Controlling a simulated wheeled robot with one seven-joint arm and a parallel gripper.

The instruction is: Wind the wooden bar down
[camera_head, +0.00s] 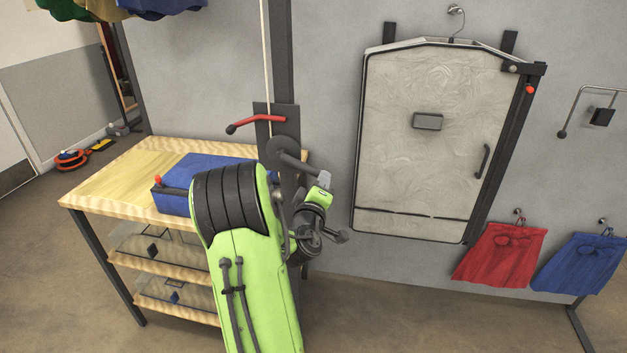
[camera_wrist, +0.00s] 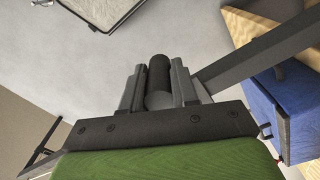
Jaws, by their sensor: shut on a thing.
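The wooden bar itself is not in view. Green, yellow and blue garments (camera_head: 130,8) hang at the top left, cut off by the picture edge. A dark post (camera_head: 283,50) carries a pale cord (camera_head: 266,60), a red lever (camera_head: 256,119) and a grey winch drum (camera_head: 285,150). My gripper (camera_head: 316,225) is at the winch, right of the post and partly hidden by my arm. In the wrist view, my gripper (camera_wrist: 159,88) is shut on a dark round crank handle (camera_wrist: 159,75), which stands between its two fingers.
A wooden table (camera_head: 110,180) with a blue box (camera_head: 180,188) stands behind my arm. A pale garment cabinet (camera_head: 430,130) hangs on the wall to the right. Red (camera_head: 500,252) and blue (camera_head: 580,262) skirts hang beyond it. The floor below the cabinet looks clear.

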